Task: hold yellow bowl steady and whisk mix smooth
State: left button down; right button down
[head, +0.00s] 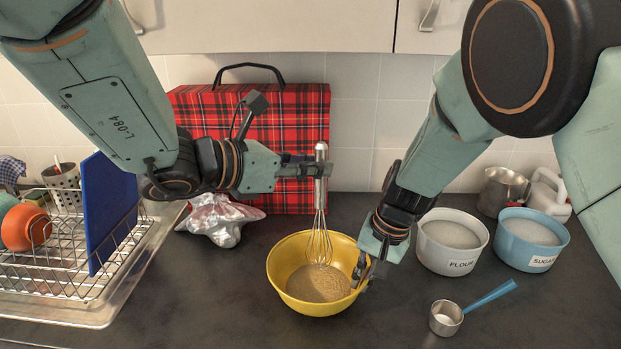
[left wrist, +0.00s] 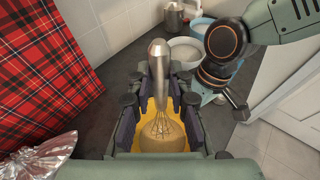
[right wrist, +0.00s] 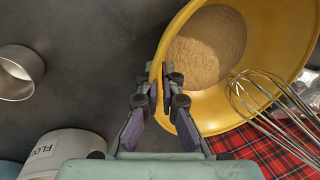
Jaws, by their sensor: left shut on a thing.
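The yellow bowl (head: 283,277) stands upright on the dark counter with a tan, grainy mix (head: 318,284) in it. My left gripper (head: 322,168) is shut on the handle of the metal whisk (head: 320,215) above the bowl. The whisk is nearly upright, its wires down inside the bowl at the mix; whether they touch the bottom is hidden. My right gripper (head: 365,272) is at the bowl's right rim. In the right wrist view its fingertips (right wrist: 163,78) lie close together on both sides of the rim of the yellow bowl (right wrist: 205,107), shut on it.
A flour tub (head: 450,262), a sugar tub (head: 540,258) and a measuring cup (head: 446,318) stand on the right. A dish rack (head: 75,285) is on the left.

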pick_arm(q)
notch_tip(320, 180, up, 5)
jog(key=shift+f, duration=0.1)
dwell(0.4)
pick_arm(e)
jog(key=c, duration=2)
grip_release()
jog(key=o, duration=0.6)
jog(key=shift+c, duration=0.2)
jog(key=v, duration=1.2)
jog(key=shift+d+f, duration=0.1)
